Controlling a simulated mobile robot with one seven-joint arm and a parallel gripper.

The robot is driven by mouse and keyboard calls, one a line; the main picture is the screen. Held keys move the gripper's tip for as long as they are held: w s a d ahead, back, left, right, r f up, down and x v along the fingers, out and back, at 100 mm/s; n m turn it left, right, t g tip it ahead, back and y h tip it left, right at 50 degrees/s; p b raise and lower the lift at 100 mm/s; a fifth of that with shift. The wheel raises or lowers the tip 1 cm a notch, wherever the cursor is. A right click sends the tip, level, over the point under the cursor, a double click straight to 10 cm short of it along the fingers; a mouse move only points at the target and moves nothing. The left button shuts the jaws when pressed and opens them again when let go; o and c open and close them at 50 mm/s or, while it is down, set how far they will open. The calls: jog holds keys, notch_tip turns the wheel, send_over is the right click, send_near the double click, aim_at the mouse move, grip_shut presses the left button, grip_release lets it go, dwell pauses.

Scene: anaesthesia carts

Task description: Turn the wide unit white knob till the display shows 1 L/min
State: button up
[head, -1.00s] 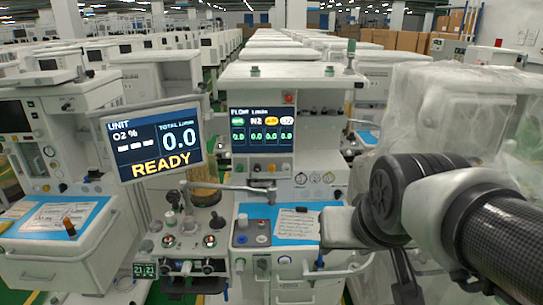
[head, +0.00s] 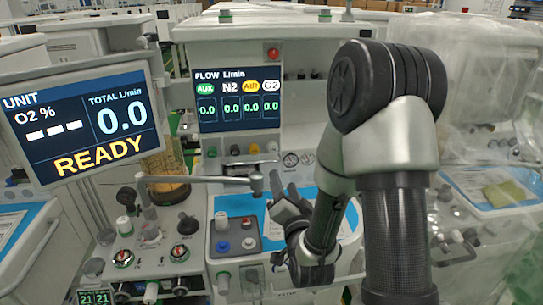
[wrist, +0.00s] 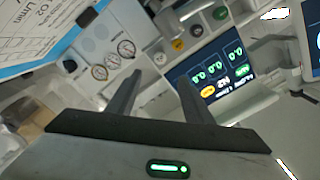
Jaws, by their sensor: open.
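The wide unit (head: 305,70) stands ahead. Its flow display (head: 238,100) reads 0.0 in all its columns: AUX, N2, AIR and O2. Under it is a row of knobs, with the white knob (head: 272,147) at the right end. In the wrist view the white knob (wrist: 160,60) appears beyond and between my fingers, apart from them; the display (wrist: 213,70) shows turned over at right. My gripper (head: 284,185) is open and empty, fingers up, below the knob row. It also shows in the wrist view (wrist: 160,78).
A separate tilted screen (head: 85,120) at left reads READY and 0.0. A horizontal metal arm (head: 205,180) juts out below the knobs, close to my gripper. Round gauges (wrist: 127,48) sit beside the white knob. A plastic-wrapped cart (head: 470,110) stands at right. A blue worktop (head: 240,204) lies below.

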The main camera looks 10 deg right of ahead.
aim_at(273, 151)
jog(key=w, duration=1.7)
jog(key=c, duration=1.1)
jog(key=shift+f+b, duration=0.1)
jog(key=shift+b, duration=0.55)
